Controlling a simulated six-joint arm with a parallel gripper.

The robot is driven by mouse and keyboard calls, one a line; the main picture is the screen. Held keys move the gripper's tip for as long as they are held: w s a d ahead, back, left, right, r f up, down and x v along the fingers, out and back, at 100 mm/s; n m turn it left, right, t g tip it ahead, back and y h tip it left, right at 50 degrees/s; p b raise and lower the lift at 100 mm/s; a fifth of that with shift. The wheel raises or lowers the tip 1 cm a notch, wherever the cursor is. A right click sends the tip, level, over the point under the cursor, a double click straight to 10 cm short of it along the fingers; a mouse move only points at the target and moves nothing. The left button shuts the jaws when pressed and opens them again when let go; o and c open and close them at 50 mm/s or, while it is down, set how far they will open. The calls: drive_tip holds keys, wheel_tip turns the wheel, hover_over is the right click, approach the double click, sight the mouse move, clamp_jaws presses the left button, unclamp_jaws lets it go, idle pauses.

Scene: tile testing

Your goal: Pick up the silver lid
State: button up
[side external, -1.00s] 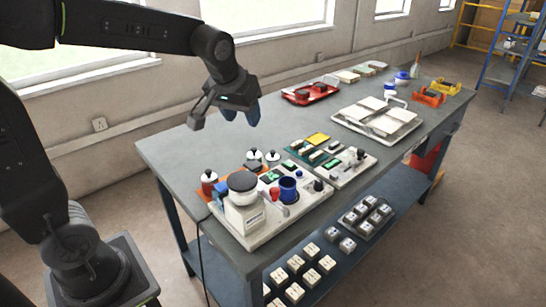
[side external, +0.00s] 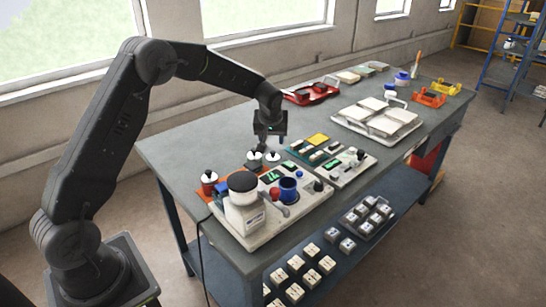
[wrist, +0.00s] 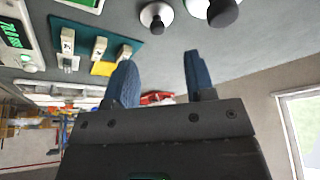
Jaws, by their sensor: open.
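Three silver lids with black knobs show in the side external view. One (side external: 209,177) sits on a red-sided container at the left, and two, a left one (side external: 254,158) and a right one (side external: 273,157), sit close together behind the white machine. My gripper (side external: 266,147) is open, pointing down just above those two, its fingers partly overlapping them. In the wrist view my blue fingers (wrist: 160,65) are apart with nothing between them. Two silver lids, one (wrist: 156,16) and another (wrist: 199,6), show beyond the fingertips at the top edge, the second cut off.
A white machine with a dark round top (side external: 243,197) and a blue cup (side external: 288,188) stand on a pale panel at the near end. A yellow block (side external: 318,139) and testers lie to the right. A red tray (side external: 311,94) lies farther back; the grey tabletop (side external: 190,150) at left is clear.

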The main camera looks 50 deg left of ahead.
sight(273, 152)
drive_tip(key=x, duration=0.7)
drive_tip(key=shift+d+f, duration=0.15)
drive_tip(key=shift+f, duration=0.1)
clamp_jaws()
drive_tip(key=shift+f, duration=0.1)
